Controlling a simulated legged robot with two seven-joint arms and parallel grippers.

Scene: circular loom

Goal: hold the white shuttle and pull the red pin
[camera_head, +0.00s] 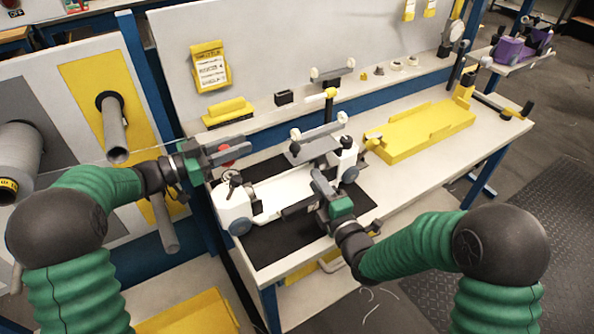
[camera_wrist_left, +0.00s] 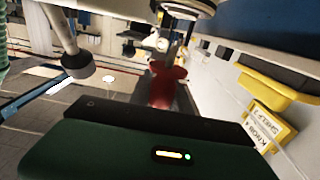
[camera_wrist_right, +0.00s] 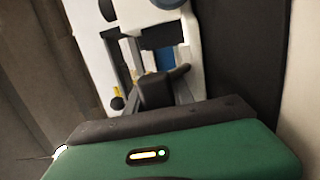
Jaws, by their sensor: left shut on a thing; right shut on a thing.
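The white shuttle (camera_head: 282,192) lies on the black mat (camera_head: 262,246) on the workbench, with white blocks at both ends. My right gripper (camera_head: 318,186) is shut on a dark part at the shuttle's near side. In the right wrist view the shuttle (camera_wrist_right: 92,62) shows its white frame, with a dark grip between my fingers.
A yellow tray (camera_head: 425,132) lies on the bench to the right. A grey bracket with white rollers (camera_head: 318,140) stands behind the shuttle. A yellow sign (camera_head: 210,68) hangs on the back panel.

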